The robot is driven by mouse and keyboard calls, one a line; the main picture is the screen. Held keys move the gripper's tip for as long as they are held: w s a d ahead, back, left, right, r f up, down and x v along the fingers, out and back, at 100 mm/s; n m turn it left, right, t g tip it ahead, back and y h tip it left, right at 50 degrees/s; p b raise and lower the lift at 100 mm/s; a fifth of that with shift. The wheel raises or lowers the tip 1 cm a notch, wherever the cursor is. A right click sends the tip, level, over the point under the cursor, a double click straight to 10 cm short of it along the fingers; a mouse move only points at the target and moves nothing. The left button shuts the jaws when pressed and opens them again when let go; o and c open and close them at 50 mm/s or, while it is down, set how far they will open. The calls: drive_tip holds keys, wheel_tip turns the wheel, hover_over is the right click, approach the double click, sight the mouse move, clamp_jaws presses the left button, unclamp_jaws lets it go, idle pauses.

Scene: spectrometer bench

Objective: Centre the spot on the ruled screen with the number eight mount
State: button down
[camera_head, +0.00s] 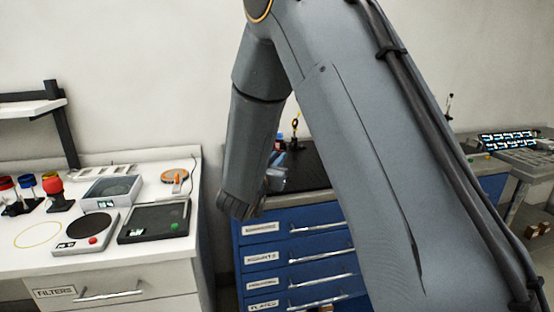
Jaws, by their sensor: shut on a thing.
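My arm crosses the middle of the view and bends down to a wrist low over the blue cabinet. My gripper (279,165) shows only in part just beyond the wrist, above the dark bench top; its fingertips are small and mostly hidden. It is shut on a small dark mount (295,124) with a yellow-orange part, upright above it. I cannot read a number on this mount. I cannot make out the ruled screen or a light spot; my arm covers much of the bench.
A blue drawer cabinet (262,254) stands under the dark bench top (314,172). At left, a white counter (150,258) carries a grey tray (113,190), a black pad (155,222), a round-plate device (88,230) and coloured holders (53,186). A lit panel (508,139) stands far right.

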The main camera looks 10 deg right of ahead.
drive_tip(key=shift+n, duration=0.3)
drive_tip(key=n+p, duration=0.7)
drive_tip(key=n, duration=0.2)
drive_tip(key=shift+n, duration=0.4)
drive_tip(key=shift+a, duration=0.1)
idle(0.4)
drive_tip(key=c, duration=1.7)
unclamp_jaws()
drive_tip(key=shift+c, duration=0.2)
drive_tip(key=b+v, duration=0.2)
drive_tip(key=v, duration=0.5)
drive_tip(key=shift+s+a, duration=0.2)
drive_tip(key=shift+s, duration=0.1)
